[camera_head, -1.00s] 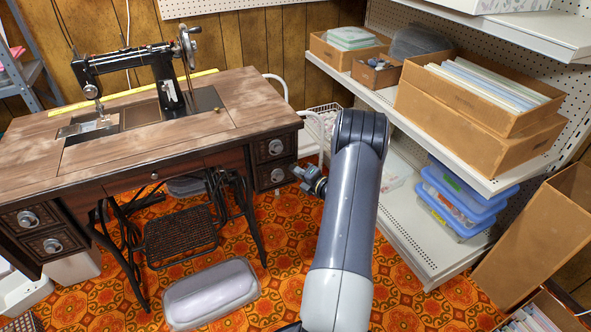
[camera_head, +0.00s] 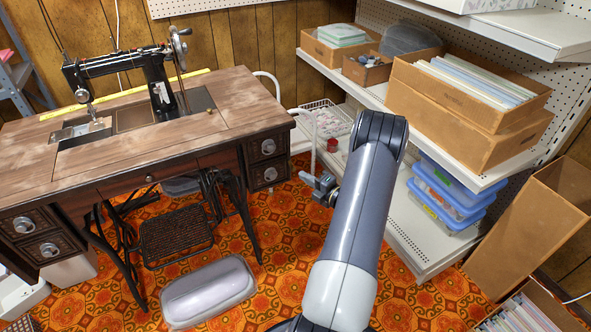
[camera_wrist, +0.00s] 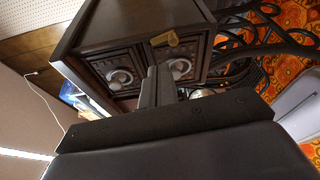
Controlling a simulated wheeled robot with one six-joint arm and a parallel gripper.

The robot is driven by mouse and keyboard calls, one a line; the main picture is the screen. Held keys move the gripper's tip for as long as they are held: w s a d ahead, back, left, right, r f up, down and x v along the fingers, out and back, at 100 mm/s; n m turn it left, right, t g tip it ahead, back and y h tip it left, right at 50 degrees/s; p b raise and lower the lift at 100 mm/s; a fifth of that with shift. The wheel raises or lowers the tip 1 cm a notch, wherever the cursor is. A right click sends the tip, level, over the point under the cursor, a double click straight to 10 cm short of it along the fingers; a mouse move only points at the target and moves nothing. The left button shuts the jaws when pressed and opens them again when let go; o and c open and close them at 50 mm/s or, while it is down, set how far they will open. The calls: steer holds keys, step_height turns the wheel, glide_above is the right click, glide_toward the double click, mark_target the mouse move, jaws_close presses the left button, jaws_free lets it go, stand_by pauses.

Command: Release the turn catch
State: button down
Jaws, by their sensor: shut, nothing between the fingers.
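A small brass-coloured piece (camera_wrist: 165,39), which looks like the turn catch, sits at the edge of the drawer cabinet (camera_wrist: 95,35) in the wrist view. In that view my gripper (camera_wrist: 158,75) is shut and empty. Its fingertips point toward the drawer fronts, a little below the brass piece in the picture. I cannot tell the gap between them. In the head view my gripper (camera_head: 318,184) is right of the drawers (camera_head: 266,160) at the right end of the sewing table (camera_head: 130,150). I cannot make out the brass piece on the drawers there.
Round metal drawer knobs (camera_wrist: 122,76) stand out near the fingers. A shelf unit (camera_head: 400,215) with boxes is close on the right of my arm. A wire basket (camera_head: 325,118) stands behind it. A grey cushion-like case (camera_head: 208,292) lies on the patterned floor.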

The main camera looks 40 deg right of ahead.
steer(key=s, duration=0.3)
steer(key=shift+s+d, duration=0.15)
steer(key=shift+s, duration=0.25)
steer(key=w+a+f+n+g+h+b, duration=0.4)
steer(key=w+f+n+b, duration=0.3)
steer(key=n+b, duration=0.55)
steer(key=shift+n+h, duration=0.25)
steer(key=shift+h, duration=0.35)
steer(key=shift+s+r+p, duration=0.35)
steer(key=shift+s+r, duration=0.05)
steer(key=shift+s, duration=0.45)
steer(key=shift+s+r+p, duration=0.35)
steer(key=shift+s+r, duration=0.1)
steer(key=shift+s, duration=0.45)
steer(key=shift+s+r+p, duration=0.35)
steer(key=shift+s+r, duration=0.05)
steer(key=shift+s, duration=0.45)
